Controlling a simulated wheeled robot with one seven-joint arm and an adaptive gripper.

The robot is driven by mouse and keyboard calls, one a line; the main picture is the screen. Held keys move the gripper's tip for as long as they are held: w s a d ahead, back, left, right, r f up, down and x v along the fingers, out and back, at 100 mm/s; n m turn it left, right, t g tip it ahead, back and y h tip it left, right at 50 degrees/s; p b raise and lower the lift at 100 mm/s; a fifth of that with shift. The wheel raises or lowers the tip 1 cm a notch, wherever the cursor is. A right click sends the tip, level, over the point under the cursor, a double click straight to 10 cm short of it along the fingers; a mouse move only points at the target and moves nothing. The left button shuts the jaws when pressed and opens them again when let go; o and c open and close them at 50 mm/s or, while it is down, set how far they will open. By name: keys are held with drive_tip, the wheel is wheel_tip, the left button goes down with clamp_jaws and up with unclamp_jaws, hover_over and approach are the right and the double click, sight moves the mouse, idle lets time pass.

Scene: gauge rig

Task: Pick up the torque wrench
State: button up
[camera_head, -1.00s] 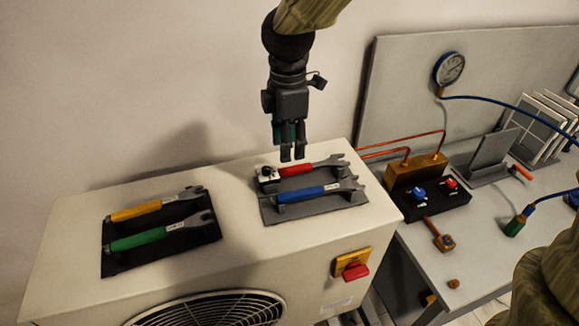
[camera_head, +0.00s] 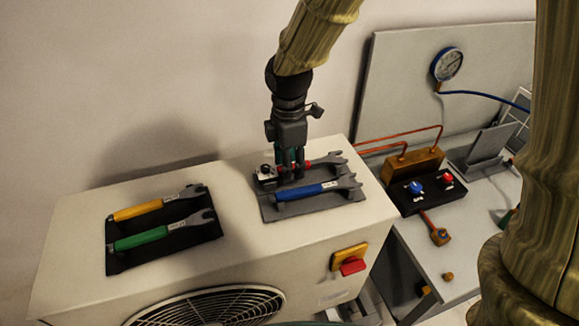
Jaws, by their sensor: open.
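A red-handled wrench (camera_head: 328,161) lies on the right grey tray (camera_head: 283,213) on top of the cream unit, its open jaw to the right.
A yellow-handled wrench (camera_head: 138,211) and a green-handled wrench (camera_head: 142,239) lie on a black tray (camera_head: 118,263) at the left. A red switch (camera_head: 352,266) is on the unit's front. The bench at the right holds a valve block (camera_head: 413,169), copper pipes and a gauge (camera_head: 447,64).

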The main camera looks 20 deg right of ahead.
drive_tip(key=shift+w+f, duration=0.1)
drive_tip(key=shift+w, duration=0.05)
drive_tip(key=shift+c, duration=1.4)
clamp_jaws()
